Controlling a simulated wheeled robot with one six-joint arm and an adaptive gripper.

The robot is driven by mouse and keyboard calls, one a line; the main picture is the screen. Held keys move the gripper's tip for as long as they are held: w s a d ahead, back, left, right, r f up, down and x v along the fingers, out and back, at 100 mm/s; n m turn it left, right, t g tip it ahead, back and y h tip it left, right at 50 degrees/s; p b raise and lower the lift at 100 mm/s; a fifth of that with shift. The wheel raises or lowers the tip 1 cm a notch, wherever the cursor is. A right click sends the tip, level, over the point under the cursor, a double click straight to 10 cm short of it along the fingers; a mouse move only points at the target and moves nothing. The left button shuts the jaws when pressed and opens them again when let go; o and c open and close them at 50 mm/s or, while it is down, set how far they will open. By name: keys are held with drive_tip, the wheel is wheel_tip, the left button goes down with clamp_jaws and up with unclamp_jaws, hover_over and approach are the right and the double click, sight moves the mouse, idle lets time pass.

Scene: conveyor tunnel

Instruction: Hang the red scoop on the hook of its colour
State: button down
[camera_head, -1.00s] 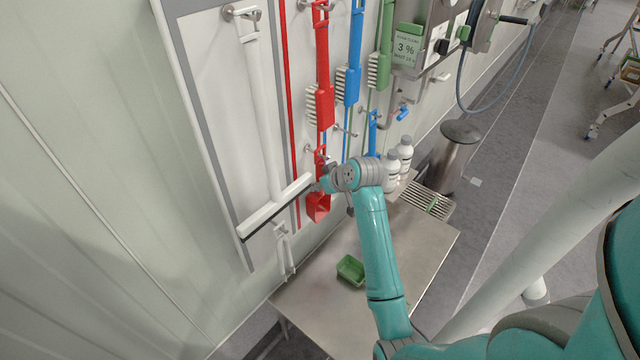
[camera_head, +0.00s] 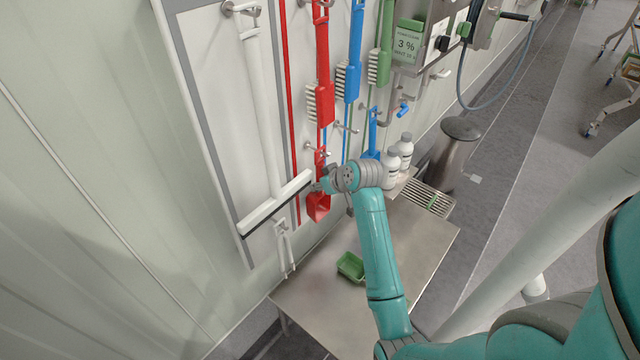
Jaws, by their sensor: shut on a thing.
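The red scoop (camera_head: 318,207) hangs bowl-down in front of the tool board, in the red-outlined strip below a red brush. My gripper (camera_head: 322,184) is shut on its handle, just above the bowl. The upper end of the handle is close to a metal hook (camera_head: 311,147) in the red strip. I cannot tell whether the handle's hole is around the hook or only in front of it. My wrist hides part of the gripper and the area to its right.
A red brush (camera_head: 322,95) and a blue brush (camera_head: 349,80) hang above. A white squeegee (camera_head: 262,120) is close on the left. A blue scoop (camera_head: 371,140) and white bottles (camera_head: 391,168) are right. A green scoop (camera_head: 350,267) lies on the steel table (camera_head: 320,305) below.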

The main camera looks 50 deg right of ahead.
drive_tip(key=c, duration=0.9)
unclamp_jaws()
drive_tip(key=shift+s, duration=0.1)
drive_tip(key=v, duration=1.2)
drive_tip(key=shift+r, duration=0.1)
